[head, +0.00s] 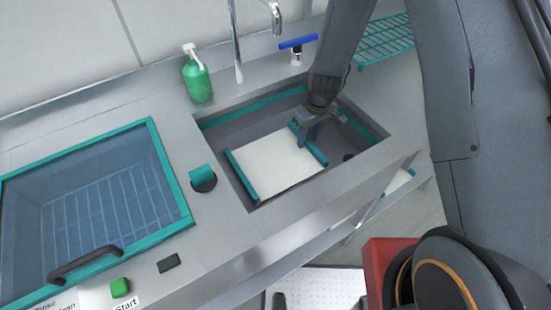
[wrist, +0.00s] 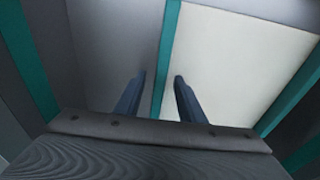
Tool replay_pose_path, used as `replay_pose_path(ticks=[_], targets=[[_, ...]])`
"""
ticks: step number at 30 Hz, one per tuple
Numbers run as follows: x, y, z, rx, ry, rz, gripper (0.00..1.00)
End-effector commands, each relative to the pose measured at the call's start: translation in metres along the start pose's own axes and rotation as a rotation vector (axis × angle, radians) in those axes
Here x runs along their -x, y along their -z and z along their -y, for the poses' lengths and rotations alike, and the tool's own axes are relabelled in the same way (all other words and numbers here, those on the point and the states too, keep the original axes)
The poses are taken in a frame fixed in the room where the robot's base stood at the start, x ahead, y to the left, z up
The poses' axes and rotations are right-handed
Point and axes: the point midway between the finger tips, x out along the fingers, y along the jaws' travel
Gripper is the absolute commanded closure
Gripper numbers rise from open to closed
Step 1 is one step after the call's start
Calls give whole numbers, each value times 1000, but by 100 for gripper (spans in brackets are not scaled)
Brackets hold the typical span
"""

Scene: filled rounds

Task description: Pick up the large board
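The large board (head: 272,163) is white with teal strips along two opposite edges. It lies in the sink basin and fills much of its left and middle part. My gripper (head: 306,138) is down in the sink at the board's right teal edge. In the wrist view my gripper (wrist: 158,79) is open, with one finger on each side of the board's teal edge strip (wrist: 166,50). The white face of the board (wrist: 225,60) is to the right of that strip. Gaps show between the fingers and the strip. How deep the fingertips reach is hard to tell.
The sink (head: 235,130) has steel rims close around my gripper. A teal rack (head: 385,38) is at the back right. A glass-lidded basin (head: 100,205) is at left.

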Motion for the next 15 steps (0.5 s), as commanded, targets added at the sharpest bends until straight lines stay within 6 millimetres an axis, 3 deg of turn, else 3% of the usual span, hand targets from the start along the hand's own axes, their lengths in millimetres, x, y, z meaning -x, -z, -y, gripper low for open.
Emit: replay_pose_path(ticks=[8, 14, 15], targets=[[-1, 0, 0, 1, 0, -1, 66], [-1, 0, 0, 1, 0, -1, 100], [-1, 0, 0, 1, 0, -1, 100]])
